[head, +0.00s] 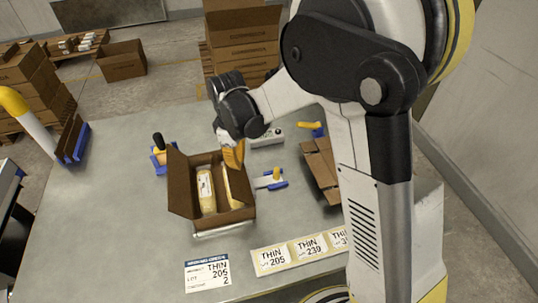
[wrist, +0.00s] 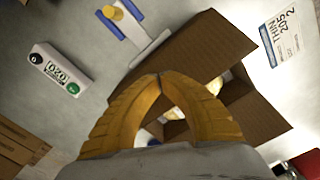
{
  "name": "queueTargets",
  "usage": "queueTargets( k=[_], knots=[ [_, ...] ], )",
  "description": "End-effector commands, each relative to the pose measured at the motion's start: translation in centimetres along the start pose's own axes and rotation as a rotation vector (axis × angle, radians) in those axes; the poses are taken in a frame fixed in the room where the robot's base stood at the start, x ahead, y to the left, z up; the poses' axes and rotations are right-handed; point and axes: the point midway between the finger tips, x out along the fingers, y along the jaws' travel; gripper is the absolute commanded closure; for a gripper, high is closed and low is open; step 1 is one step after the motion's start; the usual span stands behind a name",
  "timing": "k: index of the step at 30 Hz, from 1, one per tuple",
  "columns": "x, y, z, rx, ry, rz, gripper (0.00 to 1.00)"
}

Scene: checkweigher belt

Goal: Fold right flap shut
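An open brown carton (head: 225,218) stands on the grey table, with yellow packs (head: 206,190) inside. Its left flap (head: 180,182) stands up in the head view. In the wrist view, a broad brown panel (wrist: 195,48), apparently the right flap, lies beyond my fingertips on the side of the blue clamp. Another brown flap (wrist: 255,118) stands across the opening. My gripper (head: 234,155) is at the carton's back right corner. In the wrist view its yellow fingers (wrist: 157,77) arch together with the tips meeting, and nothing shows held. My fingers hide part of the opening.
A blue clamp with a yellow knob (head: 272,180) is right of the carton; another clamp (head: 159,155) is behind left. A small display box (head: 267,138) stands behind. A second carton (head: 322,165) is at right. Printed labels (head: 207,274) lie in front. The table's left is clear.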

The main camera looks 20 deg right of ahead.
Motion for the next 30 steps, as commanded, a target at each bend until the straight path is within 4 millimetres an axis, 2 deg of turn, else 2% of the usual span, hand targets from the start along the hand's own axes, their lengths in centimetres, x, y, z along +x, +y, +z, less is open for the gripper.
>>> queueTargets(
  k=[11,22,30],
  knots=[
    [0.1,-0.1,-0.2,0.0,0.0,0.0,1.0],
    [2.7,-1.1,-2.0,-0.001,0.0,0.0,1.0],
    [2.9,-1.3,-2.3,0.001,0.0,0.0,1.0]
  ],
)
